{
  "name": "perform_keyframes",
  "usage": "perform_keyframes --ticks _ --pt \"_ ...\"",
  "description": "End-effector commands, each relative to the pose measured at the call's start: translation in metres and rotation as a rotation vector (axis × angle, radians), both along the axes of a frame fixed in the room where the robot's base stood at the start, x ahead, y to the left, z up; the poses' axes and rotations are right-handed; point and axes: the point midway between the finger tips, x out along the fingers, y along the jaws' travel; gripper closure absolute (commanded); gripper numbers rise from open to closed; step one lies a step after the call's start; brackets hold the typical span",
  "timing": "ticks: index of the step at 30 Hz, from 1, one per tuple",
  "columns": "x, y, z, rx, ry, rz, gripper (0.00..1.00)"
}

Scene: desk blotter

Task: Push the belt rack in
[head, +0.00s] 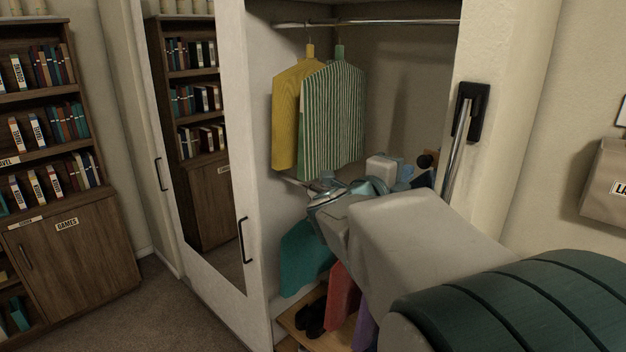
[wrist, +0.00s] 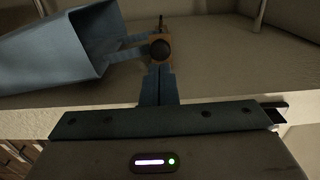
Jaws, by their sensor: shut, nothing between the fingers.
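The belt rack appears to be the small wooden end piece with a round black knob (wrist: 160,49) in the wrist view. In the head view its black knob (head: 425,160) shows inside the open wardrobe, by the right side wall. The rest of the rack is hard to make out. My gripper (wrist: 161,72) is shut and empty. Its blue fingertips point at the wooden end just below the knob, very close to it. I cannot tell whether they touch. In the head view my arm hides much of this area.
A yellow shirt (head: 293,115) and a green striped shirt (head: 333,118) hang from the rail. A chrome rod (head: 457,145) slants from a black mount on the right wall.

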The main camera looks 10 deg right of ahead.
Motion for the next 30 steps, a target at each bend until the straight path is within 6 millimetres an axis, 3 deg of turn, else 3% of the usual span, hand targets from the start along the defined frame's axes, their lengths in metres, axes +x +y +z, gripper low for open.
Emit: perform_keyframes --ticks 3,9,25,30 --pt "0.013 -0.018 -0.001 0.002 0.002 -0.002 1.0" --pt "0.027 -0.034 -0.001 0.0 0.001 0.0 1.0" --pt "0.032 -0.041 -0.001 -0.001 0.001 0.001 1.0" --pt "0.046 -0.057 -0.003 0.002 -0.003 0.003 1.0"
